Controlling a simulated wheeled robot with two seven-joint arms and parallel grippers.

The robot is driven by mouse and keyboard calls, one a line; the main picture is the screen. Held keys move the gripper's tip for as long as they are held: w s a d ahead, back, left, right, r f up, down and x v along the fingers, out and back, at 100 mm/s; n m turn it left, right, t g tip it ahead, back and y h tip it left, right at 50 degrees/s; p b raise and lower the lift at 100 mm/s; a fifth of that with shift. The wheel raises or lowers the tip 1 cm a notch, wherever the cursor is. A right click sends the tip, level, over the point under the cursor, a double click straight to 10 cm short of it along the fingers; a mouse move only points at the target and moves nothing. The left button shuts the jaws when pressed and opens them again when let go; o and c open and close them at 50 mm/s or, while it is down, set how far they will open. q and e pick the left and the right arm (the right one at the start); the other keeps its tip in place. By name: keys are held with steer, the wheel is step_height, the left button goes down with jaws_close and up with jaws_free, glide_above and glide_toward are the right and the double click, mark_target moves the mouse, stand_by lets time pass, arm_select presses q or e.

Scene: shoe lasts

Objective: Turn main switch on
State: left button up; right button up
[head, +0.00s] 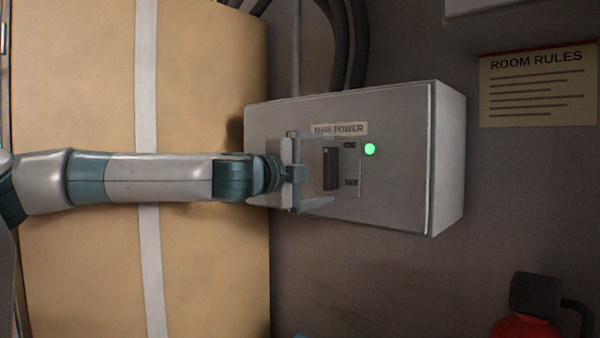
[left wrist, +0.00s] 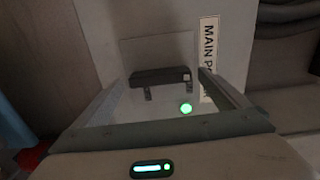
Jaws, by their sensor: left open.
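The main switch (head: 331,168) is a dark lever on a pale plate, on the front of a grey power box (head: 400,190). A label reading MAIN POWER (head: 340,129) is above it, and a green light (head: 370,149) glows to its right. My left gripper (head: 325,170) is open in front of the plate, its fingers above and below the switch in the head view. In the left wrist view the dark switch bar (left wrist: 160,75) shows beyond and between the open fingers, with the green light (left wrist: 186,108) nearer. I cannot tell whether a finger touches the switch. My right gripper is not in view.
A large cardboard box (head: 80,250) with a pale strip stands left, behind my left arm. Dark cables (head: 350,40) run above the power box. A ROOM RULES sign (head: 537,88) hangs at right. A red object (head: 525,327) is at bottom right. The wall below the power box looks clear.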

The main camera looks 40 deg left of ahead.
arm_select(q)
steer(key=s+a+b, duration=0.1)
steer(key=s, duration=1.6)
steer(key=shift+a, duration=0.2)
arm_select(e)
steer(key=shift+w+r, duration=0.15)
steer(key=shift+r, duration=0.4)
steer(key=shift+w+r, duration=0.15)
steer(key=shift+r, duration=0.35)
arm_select(q)
steer(key=shift+s, duration=0.1)
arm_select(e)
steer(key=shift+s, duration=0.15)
